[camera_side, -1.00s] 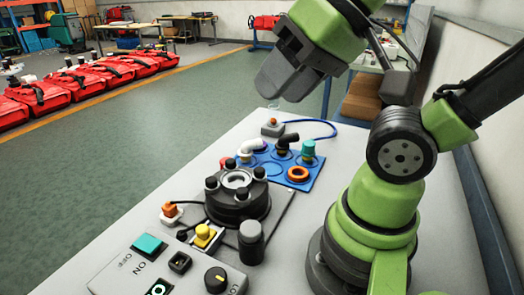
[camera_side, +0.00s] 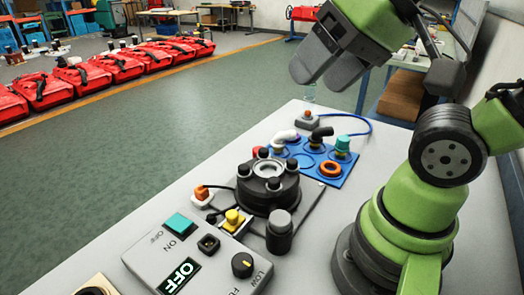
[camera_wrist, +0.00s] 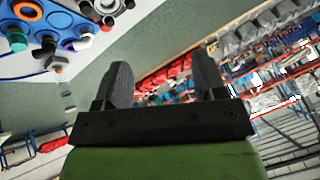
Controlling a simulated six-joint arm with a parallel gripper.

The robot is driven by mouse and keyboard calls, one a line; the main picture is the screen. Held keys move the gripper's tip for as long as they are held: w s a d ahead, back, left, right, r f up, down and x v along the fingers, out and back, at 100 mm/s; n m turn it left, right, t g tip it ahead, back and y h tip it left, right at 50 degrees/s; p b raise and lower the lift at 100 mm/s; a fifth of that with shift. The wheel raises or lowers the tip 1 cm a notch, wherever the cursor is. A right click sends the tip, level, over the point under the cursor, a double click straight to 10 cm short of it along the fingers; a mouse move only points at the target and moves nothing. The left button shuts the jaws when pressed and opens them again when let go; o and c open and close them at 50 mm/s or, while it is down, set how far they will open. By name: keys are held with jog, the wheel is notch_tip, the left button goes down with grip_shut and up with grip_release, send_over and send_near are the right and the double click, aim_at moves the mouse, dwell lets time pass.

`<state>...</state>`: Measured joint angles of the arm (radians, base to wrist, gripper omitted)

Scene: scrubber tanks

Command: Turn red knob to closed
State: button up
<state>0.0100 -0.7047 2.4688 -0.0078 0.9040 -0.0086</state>
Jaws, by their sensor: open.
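A small red part (camera_side: 263,152), likely the red knob, shows between the black ring fixture (camera_side: 268,186) and the blue plate (camera_side: 340,177) in the side view. It is mostly hidden there, so its setting cannot be read. A small red part (camera_wrist: 107,22) also shows beside the blue plate at the top left of the wrist view. My gripper (camera_side: 325,70) is raised above and beyond the far end of the table, well apart from the red part. In the wrist view its two fingers (camera_wrist: 163,78) stand apart with nothing between them.
The blue plate carries white and black elbow pipes, a teal cap (camera_side: 343,144) and an orange ring (camera_side: 330,169). A grey control box (camera_side: 205,255) reading OFF stands in front. An orange-button box (camera_side: 307,118) sits behind.

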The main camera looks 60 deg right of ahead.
jog(key=w+d+f+g+h, duration=0.1)
jog(key=w+d+f+g, duration=0.1)
jog(key=w+d, duration=0.35)
jog(key=w+d+f+g+h, duration=0.1)
jog(key=w+d+f+g, duration=0.15)
jog(key=w, duration=0.65)
jog(key=w+d+f, duration=0.2)
jog(key=f, duration=0.5)
jog(key=w+d+f+g, duration=0.1)
jog(key=d+f, duration=0.1)
jog(key=f, duration=0.6)
jog(key=w+d+f+g, duration=0.1)
jog(key=w+d+f, duration=0.1)
jog(key=f, duration=0.6)
jog(key=shift+w+d+g, duration=0.25)
jog(key=shift+w+d, duration=0.1)
jog(key=shift+d, duration=0.25)
jog(key=c, duration=0.9)
